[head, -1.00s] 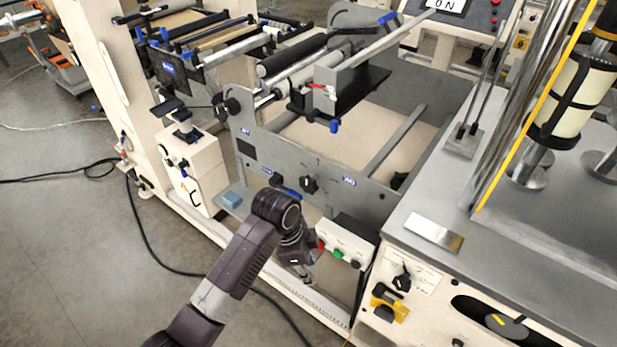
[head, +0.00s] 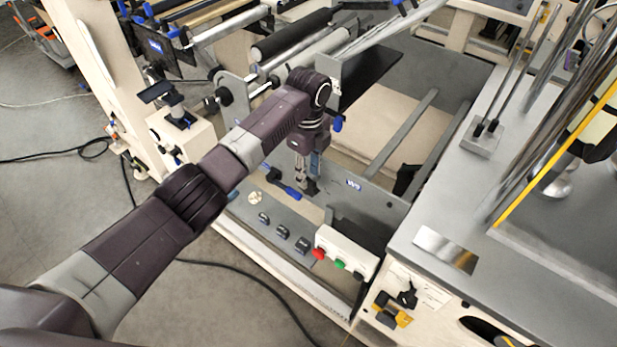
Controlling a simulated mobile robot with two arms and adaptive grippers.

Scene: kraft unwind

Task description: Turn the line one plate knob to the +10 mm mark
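My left gripper (head: 308,185) points down at the grey side plate (head: 335,199) of the machine, at the middle of the head view. A dark knob-like shape (head: 312,187) shows at its fingertips, mostly covered by the gripper. I cannot tell whether the fingers touch it or are closed around it. A blue-handled lever (head: 283,183) is just left of the gripper, and a small blue label (head: 354,184) is to its right. No scale or +10 mm mark is readable. My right gripper is not in view.
Several small dark knobs (head: 282,231) sit on a grey ledge below the gripper. A white button box (head: 346,252) with red and green buttons is to their right. Rollers (head: 292,37) and a grey bracket lie above. A grey-topped cabinet (head: 445,250) stands at the right.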

